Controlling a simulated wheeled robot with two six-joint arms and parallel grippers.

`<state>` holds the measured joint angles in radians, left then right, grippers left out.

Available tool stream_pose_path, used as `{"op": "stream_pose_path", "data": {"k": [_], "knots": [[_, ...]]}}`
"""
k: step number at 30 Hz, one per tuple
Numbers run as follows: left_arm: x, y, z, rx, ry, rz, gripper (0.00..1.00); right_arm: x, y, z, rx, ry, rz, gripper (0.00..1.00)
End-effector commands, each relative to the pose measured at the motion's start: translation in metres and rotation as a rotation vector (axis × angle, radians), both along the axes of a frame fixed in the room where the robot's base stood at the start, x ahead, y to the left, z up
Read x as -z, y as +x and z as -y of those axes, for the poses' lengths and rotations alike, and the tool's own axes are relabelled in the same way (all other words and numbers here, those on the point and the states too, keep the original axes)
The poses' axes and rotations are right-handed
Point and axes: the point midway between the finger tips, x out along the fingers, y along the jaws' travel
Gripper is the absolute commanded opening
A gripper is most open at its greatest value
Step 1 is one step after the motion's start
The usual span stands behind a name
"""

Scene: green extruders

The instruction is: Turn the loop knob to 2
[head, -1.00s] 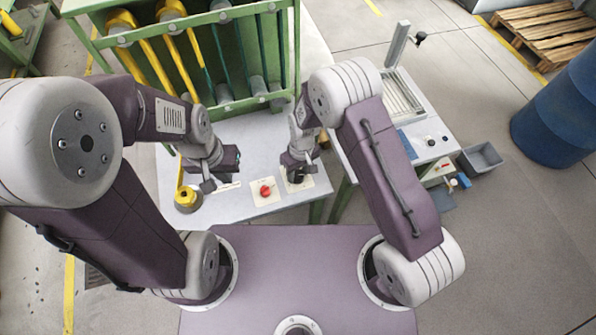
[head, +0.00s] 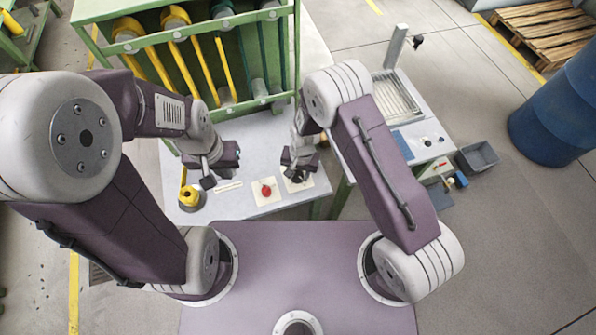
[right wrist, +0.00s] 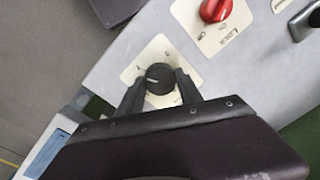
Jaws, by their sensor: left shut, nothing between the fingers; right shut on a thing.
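The black round knob (right wrist: 160,79) has a white pointer line and sits on a pale plate (right wrist: 150,52) with small dark marks. In the right wrist view the pointer aims to the left. My right gripper (head: 298,176) is shut on this knob, with one finger on each side. In the head view the gripper mostly hides the knob. The number at the pointer is too small to read. My left gripper (head: 209,182) is shut and empty above the panel, left of the red knob (head: 266,190).
The red knob's own plate (right wrist: 228,40) lies beside the black knob's plate. A yellow-topped round part (head: 189,196) stands at the panel's left. The green frame with yellow and dark tubes (head: 262,88) rises behind. A side bench (head: 425,140) stands right.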

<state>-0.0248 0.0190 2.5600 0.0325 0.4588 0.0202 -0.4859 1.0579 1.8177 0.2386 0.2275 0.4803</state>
Motion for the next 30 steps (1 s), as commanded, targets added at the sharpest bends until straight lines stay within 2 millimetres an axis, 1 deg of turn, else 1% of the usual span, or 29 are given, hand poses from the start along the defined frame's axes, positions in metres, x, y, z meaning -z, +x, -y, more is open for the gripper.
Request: {"op": "stream_pose_path", "data": {"k": [1, 9, 23, 24, 26, 30], "knots": [[-0.0029, 0.0, -0.0001, 0.0, 0.0, 0.0, 0.0, -0.0025, 0.0018, -0.0008, 0.017, 0.002, 0.005, 0.02], [-0.0058, 0.0, 0.0, 0.0, 0.0, 0.0, 0.0, -0.0016, 0.0022, -0.0009, 0.084, 0.003, 0.006, 0.02], [-0.0059, 0.0, 0.0, 0.0, 0.0, 0.0, 0.0, -0.0013, 0.0025, -0.0011, 0.094, 0.003, 0.007, 0.02], [-0.0059, 0.0, 0.0, 0.0, 0.0, 0.0, 0.0, -0.0013, 0.0025, -0.0011, 0.094, 0.003, 0.007, 0.48], [-0.0059, 0.0, 0.0, 0.0, 0.0, 0.0, 0.0, -0.0012, 0.0021, -0.0009, 0.094, 0.003, 0.006, 0.64], [-0.0058, 0.0, 0.0, 0.0, 0.0, 0.0, 0.0, -0.0008, 0.0014, -0.0006, 0.093, 0.002, 0.004, 0.64]]}}
